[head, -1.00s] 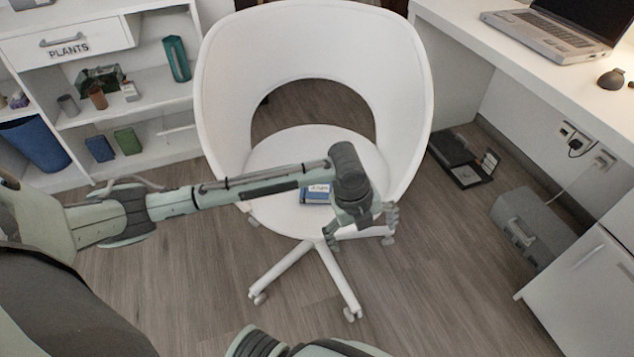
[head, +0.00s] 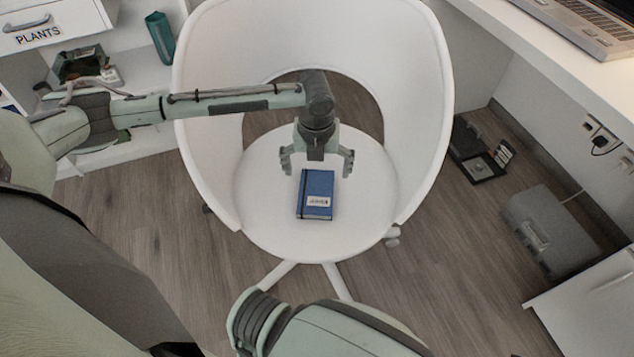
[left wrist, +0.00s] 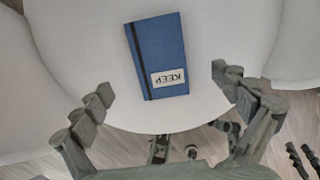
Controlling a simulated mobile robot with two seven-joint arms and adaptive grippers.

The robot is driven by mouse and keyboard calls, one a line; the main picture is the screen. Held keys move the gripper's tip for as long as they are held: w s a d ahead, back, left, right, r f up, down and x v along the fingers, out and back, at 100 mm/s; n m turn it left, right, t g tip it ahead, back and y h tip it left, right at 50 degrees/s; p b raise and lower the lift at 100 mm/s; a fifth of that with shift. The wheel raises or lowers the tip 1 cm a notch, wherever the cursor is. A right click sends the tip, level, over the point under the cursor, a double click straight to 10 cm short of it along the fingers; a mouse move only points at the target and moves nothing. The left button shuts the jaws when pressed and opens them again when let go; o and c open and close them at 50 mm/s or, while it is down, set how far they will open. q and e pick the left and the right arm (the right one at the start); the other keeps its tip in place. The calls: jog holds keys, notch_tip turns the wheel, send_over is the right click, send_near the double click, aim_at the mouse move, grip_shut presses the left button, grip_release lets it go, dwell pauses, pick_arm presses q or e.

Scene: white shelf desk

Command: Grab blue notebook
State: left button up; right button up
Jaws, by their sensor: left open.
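The blue notebook (head: 316,188) lies flat on the seat of the white chair (head: 265,205). It has a dark elastic band and a white label, which reads KEEP upside down in the left wrist view (left wrist: 160,50). My left gripper (head: 317,172) is open and empty above the seat, over the back part of the notebook in the head view. In the left wrist view its two fingers (left wrist: 163,85) are spread wide, apart from the notebook.
The chair's curved back and sides wrap around the seat. A white shelf with a PLANTS drawer (head: 45,33) stands at left. A desk with a laptop (head: 580,22) is at right. A grey case (head: 548,230) and a dark tray (head: 477,160) lie on the floor below it.

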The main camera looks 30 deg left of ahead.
aim_at(316, 191)
pick_arm(q)
notch_tip(316, 191, down, 7)
jog(key=shift+a+r, duration=0.1)
jog(key=shift+f, duration=0.2)
pick_arm(e)
jog(key=shift+s+d+r, duration=0.1)
jog(key=shift+d+r, duration=0.05)
jog(key=shift+r, duration=0.3)
jog(key=shift+s+d+r, duration=0.1)
jog(key=shift+r, duration=0.3)
pick_arm(q)
jog(key=shift+c, duration=0.4)
jog(key=c, duration=1.2)
jog(key=shift+c, duration=0.5)
pick_arm(e)
jog(key=shift+s+f, duration=0.2)
jog(key=shift+f, duration=0.05)
pick_arm(q)
jog(key=shift+r, duration=0.15)
pick_arm(e)
jog(key=shift+w+a+r, duration=0.1)
jog(key=shift+w, duration=0.05)
